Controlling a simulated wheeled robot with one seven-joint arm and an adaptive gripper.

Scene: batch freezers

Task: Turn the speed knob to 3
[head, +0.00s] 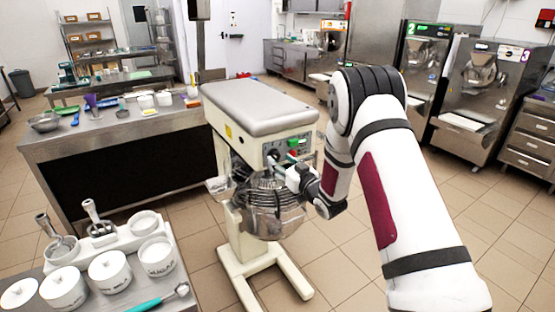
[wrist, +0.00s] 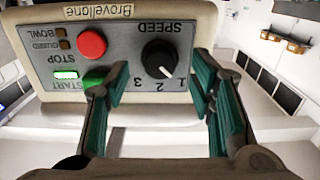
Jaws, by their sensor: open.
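The mixer (head: 258,105) stands ahead, with its control panel facing my gripper (head: 296,174). In the wrist view the panel (wrist: 120,48) appears upside down. The black speed knob (wrist: 159,58) sits by the word SPEED, with the numbers 1, 2 and 3 beside it. I see no contact with the knob.
A red stop button (wrist: 92,43) and a green start button (wrist: 96,79) sit beside the knob, close to the left finger. A wire bowl guard (head: 275,195) lies below the panel. A tray of white tubs (head: 110,272) stands at front left, and a steel table (head: 120,130) behind.

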